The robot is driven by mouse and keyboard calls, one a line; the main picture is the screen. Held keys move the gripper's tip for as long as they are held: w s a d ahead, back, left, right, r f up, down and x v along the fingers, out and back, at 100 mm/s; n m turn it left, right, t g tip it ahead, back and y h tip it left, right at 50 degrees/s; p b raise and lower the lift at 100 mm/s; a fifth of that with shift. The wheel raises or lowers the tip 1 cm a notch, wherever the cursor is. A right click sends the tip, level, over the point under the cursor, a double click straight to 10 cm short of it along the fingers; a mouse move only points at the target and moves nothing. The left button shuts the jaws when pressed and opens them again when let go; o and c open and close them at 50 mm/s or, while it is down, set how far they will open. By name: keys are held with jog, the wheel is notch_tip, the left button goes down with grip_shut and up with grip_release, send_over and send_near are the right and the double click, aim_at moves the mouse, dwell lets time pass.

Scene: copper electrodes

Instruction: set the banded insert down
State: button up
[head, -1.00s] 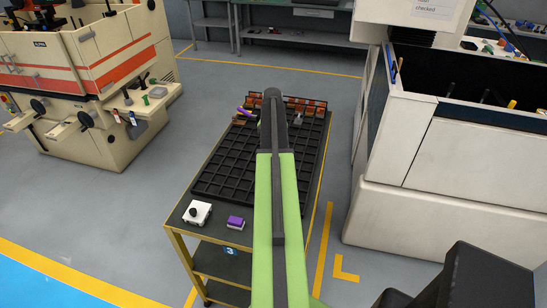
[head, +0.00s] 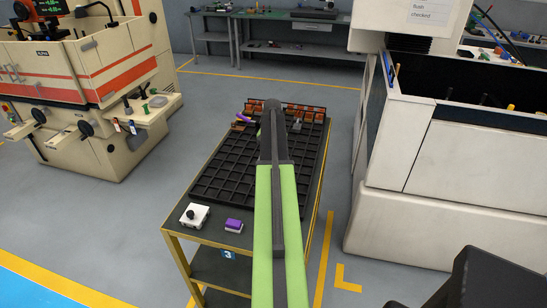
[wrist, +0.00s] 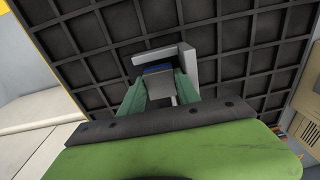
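In the wrist view my gripper (wrist: 158,90) has two green fingers closed around a grey block, which I take to be the banded insert (wrist: 160,87). A blue band (wrist: 158,69) shows at its far end. A grey L-shaped piece (wrist: 188,62) lies just beyond and around the band; I cannot tell whether it is joined to the insert. The black gridded tray (wrist: 235,65) spreads behind them. In the head view the tray (head: 228,168) sits on a trolley, and my arm hides the gripper and the insert.
Several orange-brown electrodes (head: 304,112) stand along the tray's back edge. A purple piece (head: 244,118) is at its back left, a small grey piece (head: 297,125) right of my arm. A white box (head: 195,216) and a purple box (head: 233,225) occupy the trolley's front. Machines flank the trolley.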

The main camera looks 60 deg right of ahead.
jog(key=shift+o, duration=0.7)
jog(key=shift+s+a+f, duration=0.35)
jog(key=shift+s+f, duration=0.15)
jog(key=shift+s, duration=0.25)
jog(key=shift+w+a+r, duration=0.1)
jog(key=shift+w, duration=0.3)
jog(key=shift+w+r+p, duration=0.25)
jog(key=shift+r+p, duration=0.2)
jog(key=shift+p, duration=0.25)
jog(key=r+p, duration=0.1)
jog(key=w+p, duration=0.1)
jog(key=p, duration=0.1)
jog(key=shift+d+r+g, duration=0.3)
jog(key=shift+d+r, duration=0.05)
jog(key=shift+d, duration=0.05)
notch_tip(320, 180, up, 10)
jog(key=p, duration=0.9)
jog(key=shift+s+d+f, duration=0.2)
jog(key=shift+s+f, duration=0.05)
jog(key=shift+s, duration=0.05)
